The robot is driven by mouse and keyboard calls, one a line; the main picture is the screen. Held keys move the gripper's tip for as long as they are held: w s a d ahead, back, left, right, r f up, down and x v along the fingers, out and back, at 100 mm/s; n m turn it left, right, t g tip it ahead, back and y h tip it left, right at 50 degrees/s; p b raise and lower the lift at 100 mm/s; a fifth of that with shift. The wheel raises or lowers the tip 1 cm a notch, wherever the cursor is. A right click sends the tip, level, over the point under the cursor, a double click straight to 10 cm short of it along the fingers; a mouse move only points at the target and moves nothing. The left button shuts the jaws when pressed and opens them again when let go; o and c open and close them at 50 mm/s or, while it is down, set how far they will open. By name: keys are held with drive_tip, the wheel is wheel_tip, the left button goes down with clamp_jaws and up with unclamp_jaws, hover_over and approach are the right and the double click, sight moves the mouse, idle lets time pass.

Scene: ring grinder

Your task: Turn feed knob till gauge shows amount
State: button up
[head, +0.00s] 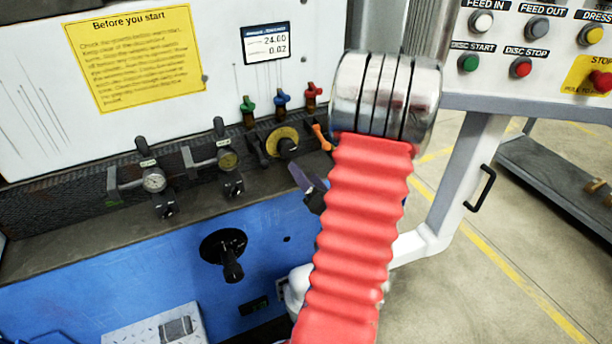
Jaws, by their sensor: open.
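A black knob on a round yellow scale (287,144), likely the feed knob, sits on the dark rail below the coloured levers. The digital gauge (265,43) on the white panel above it reads 24.00 and 0.02. What appears to be my gripper (305,182) shows as a dark, angled finger below and right of the knob, apart from it in the picture. Most of the gripper is hidden behind my red sleeved arm. It is open, with nothing visible in it.
Two dial indicators (154,180) (228,160) on clamps stand left of the knob. Green, blue and red levers rise above it; an orange lever (322,138) is close on its right. A black handwheel (222,247) juts from the blue front. A button panel (545,45) hangs at upper right.

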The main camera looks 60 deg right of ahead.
sight(289, 151)
drive_tip(key=n, duration=1.2)
drive_tip(key=shift+r+n, duration=0.1)
drive_tip(key=shift+n, duration=0.3)
drive_tip(key=x, duration=1.3)
drive_tip(key=shift+w+d, duration=0.2)
drive_tip(key=shift+w, duration=0.1)
drive_tip(key=shift+c, duration=0.5)
drive_tip(key=c, duration=1)
